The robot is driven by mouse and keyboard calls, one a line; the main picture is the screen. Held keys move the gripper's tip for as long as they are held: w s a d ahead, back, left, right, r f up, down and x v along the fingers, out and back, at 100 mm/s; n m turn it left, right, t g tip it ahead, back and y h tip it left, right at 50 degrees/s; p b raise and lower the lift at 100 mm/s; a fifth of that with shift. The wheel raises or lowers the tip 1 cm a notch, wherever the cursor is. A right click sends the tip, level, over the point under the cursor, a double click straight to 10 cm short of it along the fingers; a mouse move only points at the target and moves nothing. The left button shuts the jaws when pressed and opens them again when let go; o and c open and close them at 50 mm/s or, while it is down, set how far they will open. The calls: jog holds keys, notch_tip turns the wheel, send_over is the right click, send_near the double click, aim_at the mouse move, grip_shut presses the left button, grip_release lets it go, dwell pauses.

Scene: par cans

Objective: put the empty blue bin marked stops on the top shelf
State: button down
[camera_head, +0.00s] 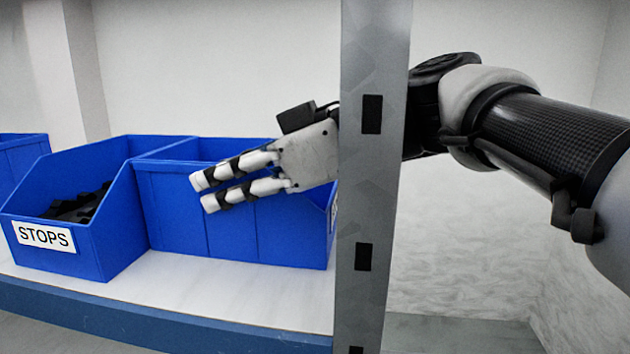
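A blue bin marked STOPS (75,255) stands at the left with dark pieces inside it, so it is not empty. A second blue bin (175,215) stands on its right, side wall towards me. Its far inner wall shows blue, but its floor is hidden. A sliver of white label shows at its right end beside the post; I cannot read it. My gripper (206,192) reaches from the right, its two pale, black-banded fingers in front of this bin's side wall and rim. The fingers lie close together; whether they are open or shut, or touching the bin, is unclear.
Both bins stand on a pale shelf (230,290) with a blue front edge. A grey upright post (375,200) with dark slots stands close before my arm and hides part of it. Another blue bin (22,150) shows at the far left. No top shelf is in view.

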jog(key=c, duration=1.8)
grip_release()
jog(key=shift+r+p, duration=0.25)
jog(key=shift+p, duration=0.15)
jog(key=v, duration=1.2)
